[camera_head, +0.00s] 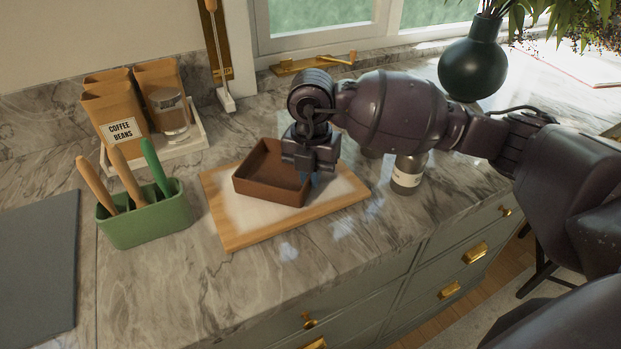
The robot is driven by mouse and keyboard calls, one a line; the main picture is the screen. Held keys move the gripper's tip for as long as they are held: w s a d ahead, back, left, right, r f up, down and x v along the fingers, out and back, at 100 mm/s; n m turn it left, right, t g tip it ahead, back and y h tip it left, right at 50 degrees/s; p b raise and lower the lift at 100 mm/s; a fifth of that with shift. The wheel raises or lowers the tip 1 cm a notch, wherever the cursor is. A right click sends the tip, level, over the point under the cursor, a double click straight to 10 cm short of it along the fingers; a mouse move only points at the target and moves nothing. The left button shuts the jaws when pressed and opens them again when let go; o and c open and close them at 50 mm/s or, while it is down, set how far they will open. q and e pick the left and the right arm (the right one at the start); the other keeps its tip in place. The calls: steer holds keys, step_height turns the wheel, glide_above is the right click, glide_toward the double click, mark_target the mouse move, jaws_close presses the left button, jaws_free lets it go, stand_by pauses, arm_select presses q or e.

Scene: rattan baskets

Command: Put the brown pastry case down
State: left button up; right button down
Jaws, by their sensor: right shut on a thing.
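The brown pastry case (270,186) is an open square tray on or just above a wooden board with a pale top (237,236). I cannot tell whether its base touches the board. My right gripper (314,182) points down at the case's right side and is shut on its wall. The fingertips are partly hidden by the gripper body. My left gripper is not in view.
A green holder (150,220) with several handled tools stands left of the board. A tray (193,148) with coffee bags and a glass is behind it. A labelled jar (407,175) stands right of the board. The front counter is clear.

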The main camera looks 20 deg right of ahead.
steer(key=shift+f, duration=0.5)
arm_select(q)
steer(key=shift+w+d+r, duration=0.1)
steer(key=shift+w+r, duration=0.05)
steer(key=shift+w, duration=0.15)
arm_select(e)
steer(key=c, duration=1.3)
jaws_free()
steer(key=shift+f, duration=0.15)
step_height(320, 180, up, 11)
steer(key=shift+p, duration=0.75)
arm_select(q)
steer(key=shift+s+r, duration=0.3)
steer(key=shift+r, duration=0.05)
arm_select(e)
steer(key=shift+r, duration=0.7)
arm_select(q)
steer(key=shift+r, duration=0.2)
arm_select(e)
steer(key=shift+s, duration=0.1)
